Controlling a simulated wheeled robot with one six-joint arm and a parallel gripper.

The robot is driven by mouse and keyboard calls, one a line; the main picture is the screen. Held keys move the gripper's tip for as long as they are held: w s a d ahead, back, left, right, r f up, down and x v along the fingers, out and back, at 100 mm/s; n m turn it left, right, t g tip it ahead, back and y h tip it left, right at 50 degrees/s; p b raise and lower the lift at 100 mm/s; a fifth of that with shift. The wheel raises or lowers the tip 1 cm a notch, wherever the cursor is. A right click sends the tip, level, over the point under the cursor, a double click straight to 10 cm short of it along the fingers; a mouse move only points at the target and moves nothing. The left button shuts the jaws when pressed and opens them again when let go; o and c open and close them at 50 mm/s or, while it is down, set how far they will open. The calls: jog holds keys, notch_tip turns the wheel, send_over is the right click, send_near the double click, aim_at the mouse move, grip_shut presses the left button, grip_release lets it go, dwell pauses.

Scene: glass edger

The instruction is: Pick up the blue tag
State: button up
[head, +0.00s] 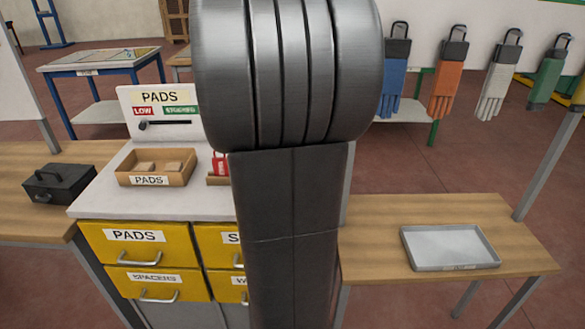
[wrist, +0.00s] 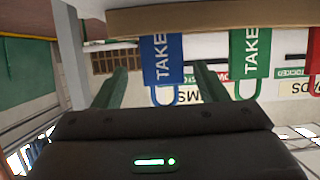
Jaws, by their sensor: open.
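The blue tag (wrist: 162,62) shows in the wrist view, with the sideways word TAKE and a loop at its lower edge in the picture. My gripper (wrist: 162,74) is open, with one finger on each side of the blue tag in the picture. Nothing is gripped. I cannot tell whether the tag is between the fingertips or beyond them. In the head view the blue tag and the gripper are hidden behind my arm.
A green tag (wrist: 250,55) is close right of the blue one, and a red tag (wrist: 314,55) is at the right edge. A brown tray edge (wrist: 210,18) runs along the tags' far ends. In the head view, a cardboard PADS tray (head: 149,181) stands on the cabinet.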

jog(key=x, duration=0.4)
jog(key=shift+w+a, duration=0.1)
jog(key=shift+a, duration=0.05)
jog(key=c, duration=1)
jog(key=shift+r, duration=0.1)
jog(key=shift+c, duration=0.2)
